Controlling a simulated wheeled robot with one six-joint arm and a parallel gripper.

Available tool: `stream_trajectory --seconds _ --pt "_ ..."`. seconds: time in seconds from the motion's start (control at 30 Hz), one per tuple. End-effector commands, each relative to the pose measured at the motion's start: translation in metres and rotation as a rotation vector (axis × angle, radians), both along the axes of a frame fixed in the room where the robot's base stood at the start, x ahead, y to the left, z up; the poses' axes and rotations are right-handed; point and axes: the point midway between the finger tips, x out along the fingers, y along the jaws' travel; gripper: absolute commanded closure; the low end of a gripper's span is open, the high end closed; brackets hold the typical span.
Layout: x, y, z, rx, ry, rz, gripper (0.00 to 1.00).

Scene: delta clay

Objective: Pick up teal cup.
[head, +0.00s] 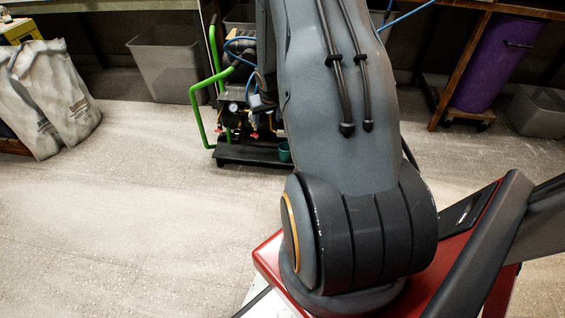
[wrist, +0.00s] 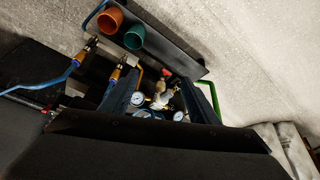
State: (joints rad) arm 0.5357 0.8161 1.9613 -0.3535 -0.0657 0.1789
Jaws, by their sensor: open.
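The teal cup (wrist: 134,38) sits on the dark base plate of a compressor cart, beside an orange cup (wrist: 110,19). In the head view the teal cup (head: 284,151) is a small shape at the cart's lower right, partly covered by my arm. My gripper (wrist: 160,80) shows in the wrist view as two dark fingers spread apart with nothing held between them. The teal cup lies beyond the fingertips, up and left of the gap, and is not touched. My gripper is hidden behind my arm in the head view.
The compressor cart (head: 230,157) has a green handle (head: 194,115), gauges, brass fittings and a blue hose (wrist: 48,84) close around the fingers. Grey bags (head: 55,100) and a grey bin (head: 170,62) stand left. A purple barrel (head: 490,65) stands right. The floor in front is clear.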

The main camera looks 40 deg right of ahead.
Motion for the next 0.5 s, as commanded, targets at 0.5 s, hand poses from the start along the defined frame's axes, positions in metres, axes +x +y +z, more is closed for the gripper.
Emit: stream_trajectory --seconds 0.5 --pt "0.018 -0.115 -0.205 -0.013 -0.150 -0.098 0.45"
